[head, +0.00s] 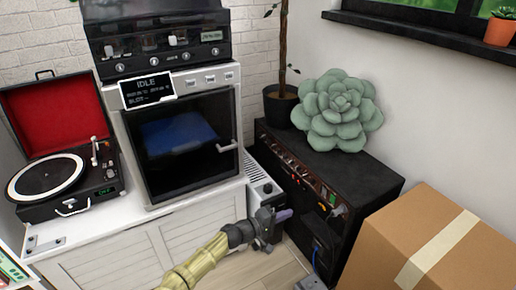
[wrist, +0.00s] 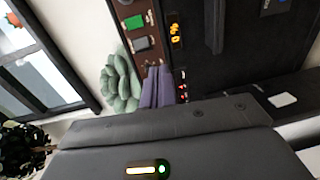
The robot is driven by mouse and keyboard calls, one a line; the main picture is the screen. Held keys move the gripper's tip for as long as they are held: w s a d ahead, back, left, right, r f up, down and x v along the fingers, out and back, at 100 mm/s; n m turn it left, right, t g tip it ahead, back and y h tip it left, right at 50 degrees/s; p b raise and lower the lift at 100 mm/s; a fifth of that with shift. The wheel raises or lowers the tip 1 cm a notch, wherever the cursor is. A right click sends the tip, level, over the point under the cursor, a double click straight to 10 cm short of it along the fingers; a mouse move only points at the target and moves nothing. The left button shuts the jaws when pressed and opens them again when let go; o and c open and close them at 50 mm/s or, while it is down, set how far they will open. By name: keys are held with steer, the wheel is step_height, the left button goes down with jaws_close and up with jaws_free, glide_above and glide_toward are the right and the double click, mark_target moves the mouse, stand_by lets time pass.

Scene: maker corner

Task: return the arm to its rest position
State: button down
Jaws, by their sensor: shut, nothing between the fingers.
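My gripper (head: 283,215) is at the lower middle of the head view, at the end of my tan arm, reaching out in front of the black cabinet with lit controls (head: 315,187). Its purple fingers also show in the wrist view (wrist: 159,75), close together with nothing between them. In the wrist view they stand in front of the cabinet's panel, and I cannot tell how far apart from it they are.
A cardboard box (head: 425,245) stands at the lower right. A white counter (head: 150,245) with a machine reading IDLE (head: 185,140) and an open turntable (head: 65,180) is left. A green succulent (head: 338,108) and a dark pot (head: 281,104) stand behind.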

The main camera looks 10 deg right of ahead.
steer(key=shift+d, duration=0.1)
steer(key=s+d+f+m+g+y+p, duration=0.1)
steer(key=s+d+m+g+y, duration=0.15)
steer(key=s, duration=0.25)
steer(key=s+d+f+m+g+y, duration=0.2)
steer(key=s+d+g+y, duration=0.15)
steer(key=s, duration=0.25)
steer(key=s+a+r+m+g+y+p, duration=0.1)
steer(key=s+a+r+g+y+p, duration=0.1)
steer(key=s+a+r+y, duration=0.35)
steer(key=s+a+r+n+t+y+p, duration=0.1)
steer(key=s+a+r+t+y, duration=0.15)
steer(key=r, duration=0.65)
steer(key=s+a+r+n+t+y+p, duration=0.1)
steer(key=s+a+r+t+y, duration=0.2)
steer(key=r, duration=0.5)
step_height(320, 180, up, 37)
steer(key=s+h+p, duration=0.1)
steer(key=p, duration=3.6)
steer(key=shift+d+r+g, duration=0.15)
steer(key=shift+r+g, duration=0.05)
steer(key=shift+g, duration=0.15)
